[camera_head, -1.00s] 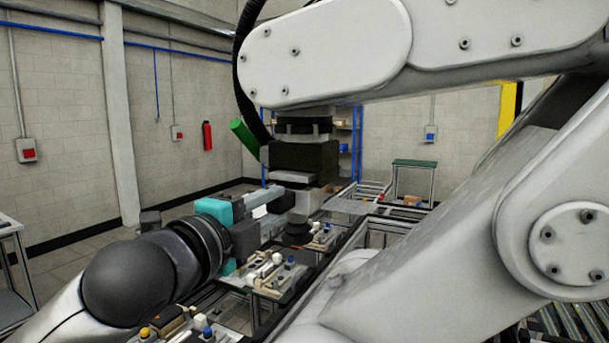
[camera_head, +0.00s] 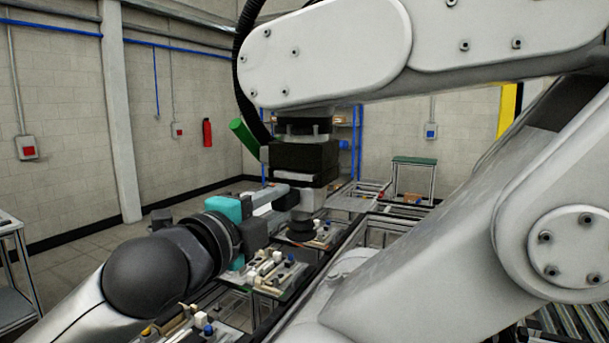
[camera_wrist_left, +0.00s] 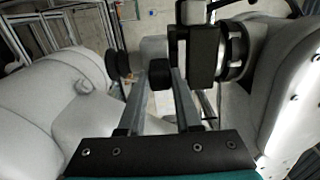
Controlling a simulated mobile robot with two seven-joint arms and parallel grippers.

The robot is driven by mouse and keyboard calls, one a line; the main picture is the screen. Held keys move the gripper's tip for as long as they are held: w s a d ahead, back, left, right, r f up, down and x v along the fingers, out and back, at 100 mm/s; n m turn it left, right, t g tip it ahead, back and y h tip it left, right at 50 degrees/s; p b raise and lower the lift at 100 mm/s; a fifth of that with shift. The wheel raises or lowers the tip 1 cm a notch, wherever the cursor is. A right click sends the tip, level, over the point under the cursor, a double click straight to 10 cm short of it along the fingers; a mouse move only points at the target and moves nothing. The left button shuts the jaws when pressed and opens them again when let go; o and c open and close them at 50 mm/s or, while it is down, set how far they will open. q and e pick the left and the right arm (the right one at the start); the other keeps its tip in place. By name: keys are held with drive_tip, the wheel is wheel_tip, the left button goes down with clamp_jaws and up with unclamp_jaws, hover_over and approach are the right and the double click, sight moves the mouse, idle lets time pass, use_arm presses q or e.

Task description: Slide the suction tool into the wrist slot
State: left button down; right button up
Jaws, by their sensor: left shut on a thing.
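The suction tool (camera_head: 308,202) is a pale grey body with a black cup below, hanging upright under the wrist of a big white robot arm. Its light top plate sits within the dark wrist slot block (camera_head: 304,158), roughly flush at the near left side; how deep it sits is hidden. My left gripper (camera_head: 284,194) comes from the left and is shut on the tool's side. In the left wrist view, the fingers (camera_wrist_left: 160,92) close on a small black block of the tool (camera_wrist_left: 152,48), beside the dark slot block (camera_wrist_left: 206,52). My right gripper is not in view.
The white robot arm (camera_head: 330,55) fills the upper right and right. Below the tool, fixtures with small parts (camera_head: 275,270) stand on a pallet line. A green cylinder (camera_head: 243,137) sticks out left of the wrist. Floor is open at left.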

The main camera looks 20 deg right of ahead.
use_arm(q)
drive_tip(key=shift+w+d+r, duration=0.1)
drive_tip(key=shift+d+r, duration=0.1)
drive_tip(key=shift+w+d, duration=0.25)
drive_tip(key=shift+d, duration=0.05)
drive_tip(key=shift+f+p, duration=0.15)
drive_tip(key=shift+p, duration=0.25)
drive_tip(key=c, duration=0.5)
unclamp_jaws()
drive_tip(key=shift+f, duration=0.1)
drive_tip(key=shift+f, duration=0.1)
drive_tip(key=shift+s+a, duration=0.1)
drive_tip(key=shift+a, duration=0.05)
drive_tip(key=b+v, duration=0.3)
drive_tip(key=v, duration=1.2)
